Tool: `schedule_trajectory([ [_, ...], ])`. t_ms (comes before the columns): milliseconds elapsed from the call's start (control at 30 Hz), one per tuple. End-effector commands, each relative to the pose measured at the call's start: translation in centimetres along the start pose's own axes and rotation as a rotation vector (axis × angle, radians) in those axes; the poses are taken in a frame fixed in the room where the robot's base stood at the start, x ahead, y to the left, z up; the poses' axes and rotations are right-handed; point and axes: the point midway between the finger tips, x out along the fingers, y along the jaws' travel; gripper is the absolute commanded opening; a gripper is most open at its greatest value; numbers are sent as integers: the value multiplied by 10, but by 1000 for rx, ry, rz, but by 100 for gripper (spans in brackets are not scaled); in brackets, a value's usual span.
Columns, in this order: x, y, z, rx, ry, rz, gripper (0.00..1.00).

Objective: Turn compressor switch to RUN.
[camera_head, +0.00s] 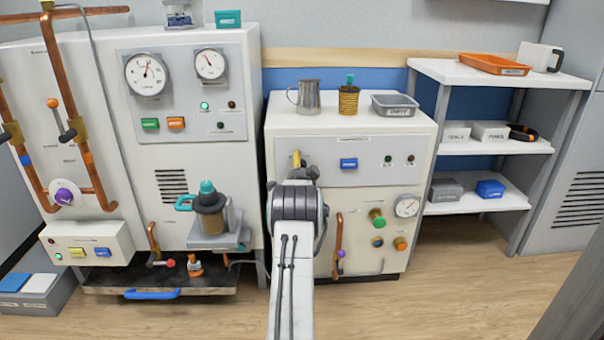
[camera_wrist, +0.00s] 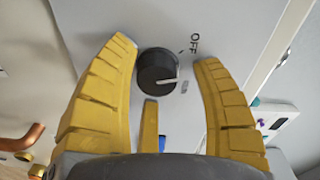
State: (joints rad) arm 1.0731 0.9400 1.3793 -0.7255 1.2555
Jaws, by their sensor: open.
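In the wrist view, a round black switch knob (camera_wrist: 157,72) with a white pointer line sits on a pale panel. The pointer points right in the picture, slightly upturned toward a small grey mark. The word OFF (camera_wrist: 194,43) is printed above and right of the knob; no RUN label is readable. My gripper (camera_wrist: 167,52) is open, with one yellow finger left of the knob and one right, apart from it. In the head view, my gripper (camera_head: 297,159) is at the left part of the middle cabinet's (camera_head: 350,128) upper panel, and my arm hides the knob.
A blue button (camera_head: 348,163) is right of my gripper on the panel. A pitcher (camera_head: 309,97), a brown canister (camera_head: 348,100) and a grey tray (camera_head: 395,105) stand on the cabinet top. A copper pipe handle (camera_head: 337,245) is lower down. The floor at right is clear.

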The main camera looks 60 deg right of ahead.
Motion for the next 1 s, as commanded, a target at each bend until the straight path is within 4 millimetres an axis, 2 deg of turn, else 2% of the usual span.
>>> schedule_trajectory([
  [267,-19,0,0,0,-1,1,59],
  [700,-76,-1,-1,0,1,0,59],
  [1000,-106,-1,-2,0,3,-2,59],
])
